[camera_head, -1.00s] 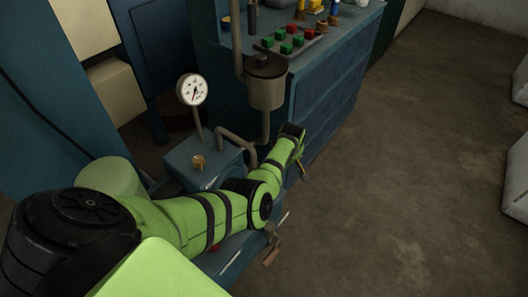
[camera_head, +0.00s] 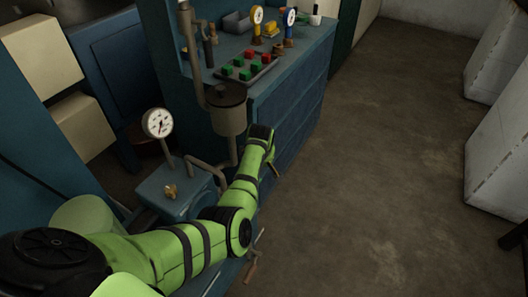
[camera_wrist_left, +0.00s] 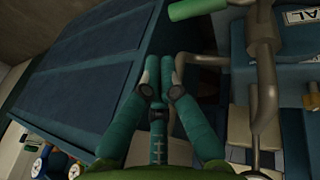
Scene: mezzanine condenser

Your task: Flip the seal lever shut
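No seal lever can be identified for certain. In the left wrist view a bar with a green grip (camera_wrist_left: 198,8) lies at the top edge, near a white label (camera_wrist_left: 297,18) whose visible letters read "AL". In the head view a brown handle-like piece (camera_head: 251,272) sticks out low beside the blue bench, partly hidden by my arm. My left gripper (camera_wrist_left: 166,62) appears open, with a narrow gap between its teal fingers and nothing visible between them. It points along the bench side, apart from the green grip. In the head view my left forearm hides most of it. My right gripper is out of view.
A round gauge (camera_head: 158,123) rises beside a blue box with a brass knob (camera_head: 171,191). A grey pot (camera_head: 228,112) with pipes stands close behind my left wrist. The blue cabinet (camera_head: 290,105) carries coloured blocks (camera_head: 246,67). The floor (camera_head: 380,170) at right is clear.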

